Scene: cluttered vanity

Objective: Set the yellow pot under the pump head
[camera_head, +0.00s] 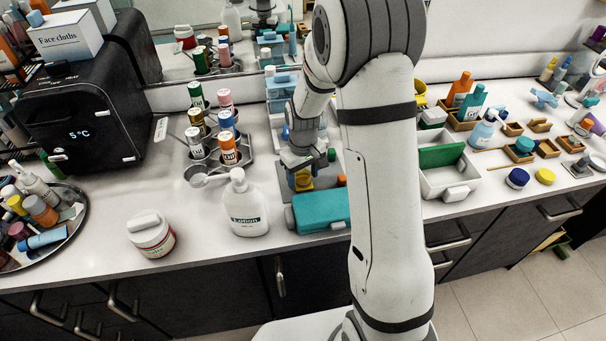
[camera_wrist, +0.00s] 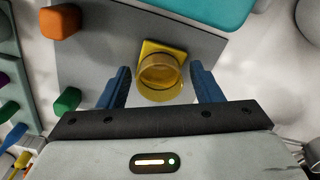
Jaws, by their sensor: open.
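A yellow pot (camera_wrist: 160,74) with a round rim and a squarish yellow part behind it stands on a grey board. In the head view the yellow pot (camera_head: 303,181) shows just below my gripper (camera_head: 300,160). In the wrist view my gripper (camera_wrist: 159,72) is open, with one blue finger on each side of the pot and a gap visible on both sides. A white lotion bottle (camera_head: 246,214) stands upright to the left. Its pump head (camera_head: 236,175) has a spout pointing left. The counter below the spout is bare.
A teal box (camera_head: 321,212) lies in front of my gripper, and an orange block (camera_wrist: 60,21) sits on the board. A rack of cans (camera_head: 228,148) stands behind the lotion bottle. A white jar (camera_head: 151,235) is at the front left. Counter space left of the bottle is clear.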

